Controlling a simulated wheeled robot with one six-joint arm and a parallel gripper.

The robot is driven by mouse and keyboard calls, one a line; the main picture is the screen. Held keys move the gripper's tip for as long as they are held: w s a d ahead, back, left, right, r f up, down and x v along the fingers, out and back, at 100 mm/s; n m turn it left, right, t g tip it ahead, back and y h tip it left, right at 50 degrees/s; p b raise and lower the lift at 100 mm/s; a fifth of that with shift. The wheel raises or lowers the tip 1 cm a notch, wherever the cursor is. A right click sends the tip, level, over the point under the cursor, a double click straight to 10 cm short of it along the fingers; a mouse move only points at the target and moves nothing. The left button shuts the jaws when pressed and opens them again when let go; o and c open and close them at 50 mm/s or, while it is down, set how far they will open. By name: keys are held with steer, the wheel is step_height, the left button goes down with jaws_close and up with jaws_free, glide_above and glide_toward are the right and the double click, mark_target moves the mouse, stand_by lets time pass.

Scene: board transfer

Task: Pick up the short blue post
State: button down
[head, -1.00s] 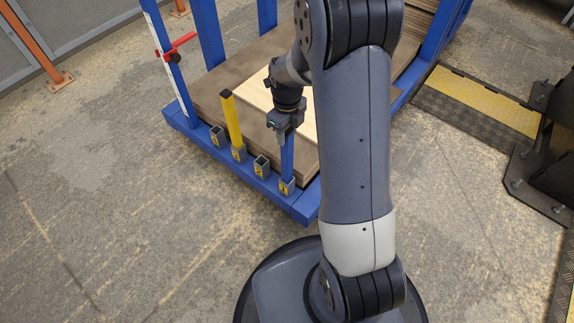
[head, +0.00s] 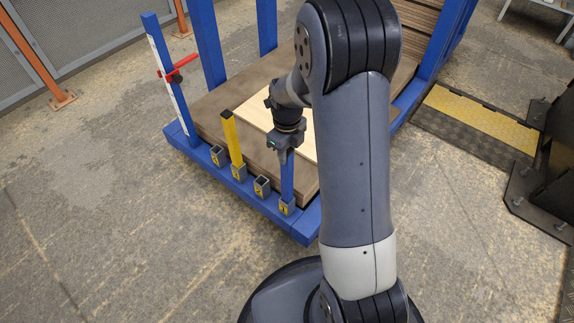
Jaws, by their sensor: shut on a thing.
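The short blue post (head: 287,183) stands upright in the rightmost square socket (head: 286,206) on the front beam of the blue frame. My gripper (head: 284,158) is above it, pointing down, and is shut on the post's top end. The jaws hide the very top of the post. The post's lower end is inside the socket.
A yellow post (head: 232,139) stands in a socket to the left. Two empty sockets, one (head: 262,187) between the posts and one (head: 218,155) farther left, show. Brown boards (head: 205,112) with a pale board (head: 258,107) lie behind. A tall blue upright (head: 168,75) carries a red clamp.

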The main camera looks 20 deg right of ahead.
step_height(320, 180, up, 18)
steer(key=p, duration=0.5)
steer(key=shift+f+p, duration=0.1)
steer(key=shift+p, duration=0.3)
